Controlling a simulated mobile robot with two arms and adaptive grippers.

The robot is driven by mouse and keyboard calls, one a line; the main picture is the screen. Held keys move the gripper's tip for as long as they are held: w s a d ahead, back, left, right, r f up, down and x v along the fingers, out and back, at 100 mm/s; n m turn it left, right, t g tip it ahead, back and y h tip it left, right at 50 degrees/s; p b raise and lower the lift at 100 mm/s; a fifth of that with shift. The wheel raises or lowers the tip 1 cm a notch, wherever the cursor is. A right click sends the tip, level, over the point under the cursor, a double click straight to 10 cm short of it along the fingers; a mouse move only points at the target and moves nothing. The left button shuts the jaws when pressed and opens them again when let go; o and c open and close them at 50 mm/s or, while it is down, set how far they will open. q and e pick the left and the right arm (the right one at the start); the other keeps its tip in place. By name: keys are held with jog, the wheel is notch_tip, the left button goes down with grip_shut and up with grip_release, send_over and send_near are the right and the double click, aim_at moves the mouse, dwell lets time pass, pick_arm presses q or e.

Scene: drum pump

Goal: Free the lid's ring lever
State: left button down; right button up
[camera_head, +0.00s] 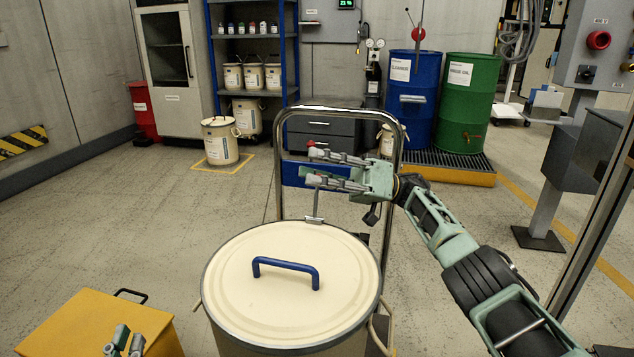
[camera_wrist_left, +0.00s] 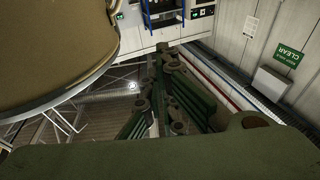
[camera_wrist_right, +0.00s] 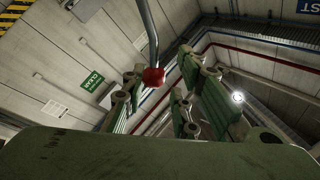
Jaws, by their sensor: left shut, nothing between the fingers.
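The drum (camera_head: 290,340) has a cream lid (camera_head: 250,300) with a blue handle (camera_head: 287,264) and a dark metal ring around its rim. A short grey lever-like piece (camera_head: 314,206) stands up at the ring's far side; its upper part meets my right gripper's lower finger in the picture. I cannot tell whether they touch. My right gripper (camera_head: 320,168) is open above the far rim, fingers pointing left. In the right wrist view its fingers (camera_wrist_right: 160,100) are apart. My left gripper (camera_head: 128,341) is shut and empty, low at the lower left; its fingers (camera_wrist_left: 165,95) show in the left wrist view.
A metal trolley frame (camera_head: 398,150) arches behind the drum. A yellow box (camera_head: 75,320) stands at the lower left. Blue (camera_head: 408,110) and green (camera_head: 466,115) drums stand at the back right. A red knob (camera_wrist_right: 153,77) on a grey rod shows in the right wrist view.

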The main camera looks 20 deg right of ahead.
notch_tip(320, 180, up, 7)
jog(key=shift+r, duration=0.1)
dwell(0.5)
